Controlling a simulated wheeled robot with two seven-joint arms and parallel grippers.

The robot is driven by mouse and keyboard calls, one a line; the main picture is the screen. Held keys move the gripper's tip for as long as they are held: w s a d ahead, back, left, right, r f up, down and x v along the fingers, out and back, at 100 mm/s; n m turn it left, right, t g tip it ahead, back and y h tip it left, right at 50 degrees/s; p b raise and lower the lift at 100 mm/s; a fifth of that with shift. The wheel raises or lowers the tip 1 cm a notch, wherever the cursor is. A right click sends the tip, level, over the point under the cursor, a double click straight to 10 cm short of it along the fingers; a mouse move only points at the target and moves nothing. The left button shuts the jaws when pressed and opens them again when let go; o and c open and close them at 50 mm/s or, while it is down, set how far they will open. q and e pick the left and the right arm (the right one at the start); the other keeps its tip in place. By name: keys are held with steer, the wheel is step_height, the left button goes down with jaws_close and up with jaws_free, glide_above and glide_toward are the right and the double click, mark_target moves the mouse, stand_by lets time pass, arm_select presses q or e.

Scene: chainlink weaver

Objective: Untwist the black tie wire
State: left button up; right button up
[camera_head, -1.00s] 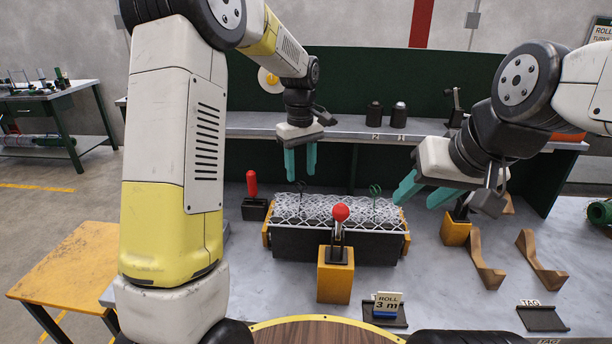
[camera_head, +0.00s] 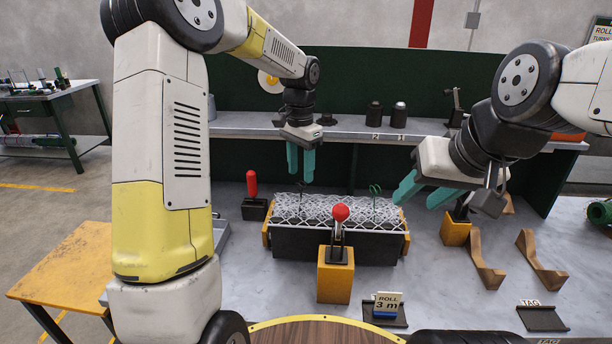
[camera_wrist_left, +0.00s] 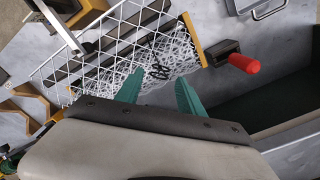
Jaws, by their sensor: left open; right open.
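The black tie wire (camera_head: 301,187) stands as a small twist at the left part of the white chain-link mesh roll (camera_head: 335,207). In the left wrist view the black wire (camera_wrist_left: 154,71) shows as loops on the mesh (camera_wrist_left: 172,62), just beyond the fingertips. My left gripper (camera_head: 300,176) is open, fingers pointing down, above the wire and apart from it as far as I can tell. Its teal fingers show in the left wrist view (camera_wrist_left: 157,84). A green tie wire (camera_head: 375,190) stands at the right part of the mesh. My right gripper (camera_head: 402,202) is open, right of the mesh.
The mesh lies in a dark cradle with orange ends (camera_head: 407,243). A red-knobbed lever (camera_head: 341,213) stands in front. A red-handled tool (camera_head: 252,185) sits in a holder at the left. Brown brackets (camera_head: 483,258) lie at the right. A shelf (camera_head: 345,128) runs behind.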

mark_target(301, 181)
arm_select(q)
steer(key=m, duration=1.8)
steer(key=shift+f+m, duration=0.4)
steer(key=shift+f, duration=1.65)
